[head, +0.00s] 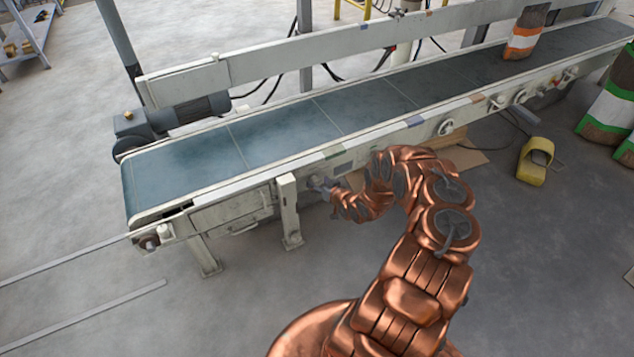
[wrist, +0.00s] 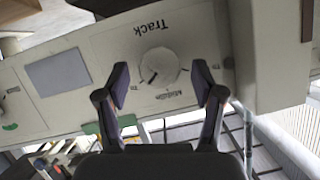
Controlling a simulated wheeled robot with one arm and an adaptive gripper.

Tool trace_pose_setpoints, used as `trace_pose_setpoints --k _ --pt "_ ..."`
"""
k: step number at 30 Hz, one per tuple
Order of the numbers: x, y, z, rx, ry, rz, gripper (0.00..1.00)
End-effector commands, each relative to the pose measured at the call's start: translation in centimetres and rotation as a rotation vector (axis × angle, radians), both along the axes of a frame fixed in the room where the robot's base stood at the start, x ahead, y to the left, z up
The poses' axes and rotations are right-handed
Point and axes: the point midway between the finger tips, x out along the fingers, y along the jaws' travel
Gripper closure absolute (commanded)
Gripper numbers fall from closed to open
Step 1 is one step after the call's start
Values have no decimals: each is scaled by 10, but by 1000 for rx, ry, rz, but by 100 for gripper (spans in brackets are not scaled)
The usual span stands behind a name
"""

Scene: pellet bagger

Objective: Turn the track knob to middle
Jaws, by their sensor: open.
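The track knob (wrist: 157,66) is a round, pale dial on a light panel (wrist: 110,50). In the wrist view the panel's lettering is upside down, with "Track" above the knob and "Middle" below it. A dark mark on the knob points to the lower left, away from the "Middle" label. My gripper (wrist: 162,74) is open, with one finger on each side of the knob and visible gaps between. In the head view my gripper (head: 323,186) is at the conveyor's near side, and the knob cannot be made out there.
The conveyor belt (head: 275,130) runs across the view, with a bag (head: 524,40) at its far right. A support leg (head: 288,208) stands just left of my gripper. A yellow object (head: 535,160) lies on the floor.

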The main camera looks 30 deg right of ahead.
Motion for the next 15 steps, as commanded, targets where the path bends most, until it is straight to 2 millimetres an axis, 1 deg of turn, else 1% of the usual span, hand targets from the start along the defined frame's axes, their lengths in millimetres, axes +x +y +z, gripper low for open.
trace_pose_setpoints --k 1,4,8,15 --pt "5 0 -1 0 -5 0 32" --pt "10 0 -4 1 -4 0 32" --pt "14 1 -7 2 1 -1 32" --pt "17 0 -7 1 0 -1 32"
